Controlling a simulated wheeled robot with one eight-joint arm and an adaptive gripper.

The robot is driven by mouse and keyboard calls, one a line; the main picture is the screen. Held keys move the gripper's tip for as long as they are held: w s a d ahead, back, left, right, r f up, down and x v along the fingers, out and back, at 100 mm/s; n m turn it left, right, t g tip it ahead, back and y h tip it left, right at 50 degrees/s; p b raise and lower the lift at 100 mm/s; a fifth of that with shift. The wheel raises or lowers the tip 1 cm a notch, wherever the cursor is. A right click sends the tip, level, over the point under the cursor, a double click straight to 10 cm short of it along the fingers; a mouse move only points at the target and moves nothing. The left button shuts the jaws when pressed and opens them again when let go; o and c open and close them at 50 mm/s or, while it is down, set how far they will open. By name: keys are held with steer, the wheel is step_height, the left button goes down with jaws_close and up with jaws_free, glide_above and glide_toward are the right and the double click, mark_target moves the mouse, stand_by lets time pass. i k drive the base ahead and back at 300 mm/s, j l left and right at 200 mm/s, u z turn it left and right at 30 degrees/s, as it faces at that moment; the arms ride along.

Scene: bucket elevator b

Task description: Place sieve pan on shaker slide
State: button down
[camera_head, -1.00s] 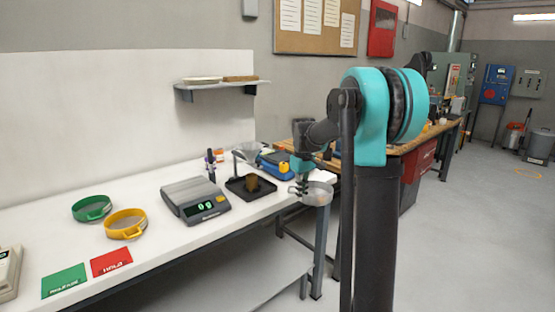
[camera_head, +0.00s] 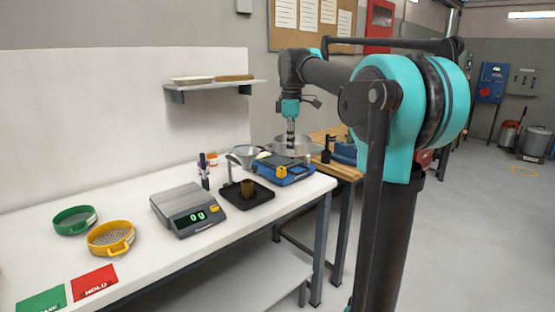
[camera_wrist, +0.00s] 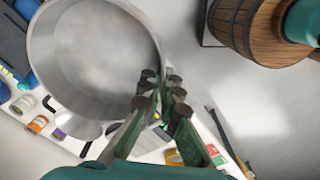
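The sieve pan (camera_head: 296,146) is a round silver-grey metal pan. My gripper (camera_head: 291,137) points down at its near side. In the wrist view, my gripper (camera_wrist: 161,92) has its fingers close together on either side of the rim of the pan (camera_wrist: 95,45), which fills the upper left. The fingers look shut on the rim. The blue device (camera_head: 284,170) with a yellow knob, on the white table, appears to be the shaker; its slide is not clearly visible. The pan shows just above and behind it in the head view; I cannot tell whether they touch.
A scale (camera_head: 187,209), a black tray (camera_head: 262,196) with a brown cup, and a funnel on a stand (camera_head: 243,156) are left of the blue device. Green (camera_head: 75,220) and yellow (camera_head: 111,238) sieves lie farther left. A wall shelf (camera_head: 210,88) is behind.

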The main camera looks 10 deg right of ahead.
mark_target(275, 162)
steer(key=i, duration=1.25)
